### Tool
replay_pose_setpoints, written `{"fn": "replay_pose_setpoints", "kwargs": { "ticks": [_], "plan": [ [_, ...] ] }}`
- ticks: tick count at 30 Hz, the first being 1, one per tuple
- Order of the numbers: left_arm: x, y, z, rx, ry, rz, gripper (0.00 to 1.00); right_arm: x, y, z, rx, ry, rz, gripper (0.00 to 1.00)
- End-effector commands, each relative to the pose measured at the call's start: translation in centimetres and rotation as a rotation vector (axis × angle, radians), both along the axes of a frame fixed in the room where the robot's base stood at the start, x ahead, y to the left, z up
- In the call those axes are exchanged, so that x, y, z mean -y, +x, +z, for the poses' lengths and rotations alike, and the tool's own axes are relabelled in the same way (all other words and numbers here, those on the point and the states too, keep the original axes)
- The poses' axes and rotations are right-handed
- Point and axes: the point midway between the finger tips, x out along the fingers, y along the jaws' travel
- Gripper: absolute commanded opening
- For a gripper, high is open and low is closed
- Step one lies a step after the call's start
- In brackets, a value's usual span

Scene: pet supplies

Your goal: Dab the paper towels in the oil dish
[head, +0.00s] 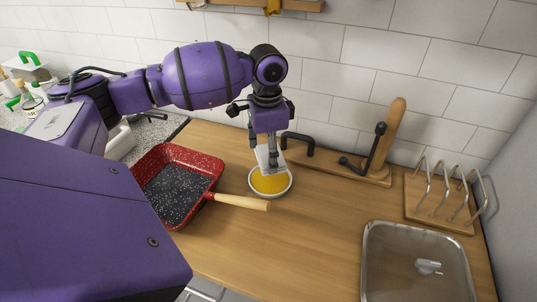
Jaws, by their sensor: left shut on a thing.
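The oil dish (255,187) is a small round white dish filled with yellow-orange oil, on the wooden counter near the middle of the head view. My left gripper (272,163) points down over the dish, shut on white paper towels (266,160). The towels' lower end is over the dish and appears to reach the oil; the exact contact is hard to tell. The gripper's fingers hide part of the towels and the back of the dish. My right gripper is not in view.
A red speckled square pan (172,188) with a wooden handle (242,202) sits left of the dish, its handle close in front. A wooden stand with black hooks (372,172) is behind right.

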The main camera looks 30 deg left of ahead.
Motion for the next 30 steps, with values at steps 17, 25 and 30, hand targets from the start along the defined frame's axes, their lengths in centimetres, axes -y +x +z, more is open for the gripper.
{"fn": "replay_pose_setpoints", "kwargs": {
  "ticks": [17,25,30],
  "plan": [
    [0.0,-0.1,-5.5,-0.008,0.002,-0.001,0.53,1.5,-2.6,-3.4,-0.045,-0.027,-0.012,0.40],
    [0.0,0.0,-5.9,0.001,0.000,-0.001,0.53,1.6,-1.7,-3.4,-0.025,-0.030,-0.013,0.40],
    [0.0,0.0,-5.8,0.002,0.001,-0.001,0.53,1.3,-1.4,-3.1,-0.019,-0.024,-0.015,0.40]
  ]
}}
